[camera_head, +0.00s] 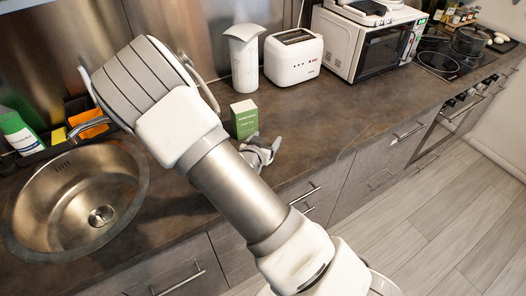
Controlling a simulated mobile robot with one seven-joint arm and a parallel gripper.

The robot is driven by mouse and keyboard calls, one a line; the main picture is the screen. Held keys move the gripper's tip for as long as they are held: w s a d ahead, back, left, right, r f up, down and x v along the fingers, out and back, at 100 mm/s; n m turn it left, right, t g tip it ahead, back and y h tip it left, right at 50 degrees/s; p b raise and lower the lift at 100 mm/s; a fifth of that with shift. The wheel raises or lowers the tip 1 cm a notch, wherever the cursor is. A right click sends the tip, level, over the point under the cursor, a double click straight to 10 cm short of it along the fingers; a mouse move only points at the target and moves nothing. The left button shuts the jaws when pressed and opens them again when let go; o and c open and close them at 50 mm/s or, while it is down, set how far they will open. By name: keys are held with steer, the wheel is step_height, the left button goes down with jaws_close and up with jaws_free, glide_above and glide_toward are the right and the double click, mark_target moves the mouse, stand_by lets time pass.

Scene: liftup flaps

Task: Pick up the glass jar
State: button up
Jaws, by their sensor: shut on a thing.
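My gripper (262,151) is low over the counter, just in front of and to the right of a green box, with my arm reaching across the view to it. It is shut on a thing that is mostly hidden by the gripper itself. The held thing is too small and covered to make out, so I cannot tell from this view whether it is the glass jar. I cannot make out a glass jar clearly anywhere else on the counter.
The green box (243,118) stands upright close behind my gripper. A white canister (245,62), a toaster (293,57) and a microwave (368,46) line the wall. A round sink (65,205) is at left. The counter (345,115) is clear to the right.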

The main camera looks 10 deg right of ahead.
steer(key=c, duration=0.6)
steer(key=shift+r, duration=0.15)
jaws_close()
step_height(320, 180, up, 4)
steer(key=shift+r, duration=0.1)
steer(key=s+d+r+p, duration=0.3)
steer(key=s+r+p, duration=0.1)
steer(key=s, duration=0.2)
steer(key=shift+s+r, duration=0.3)
steer(key=shift+r, duration=0.1)
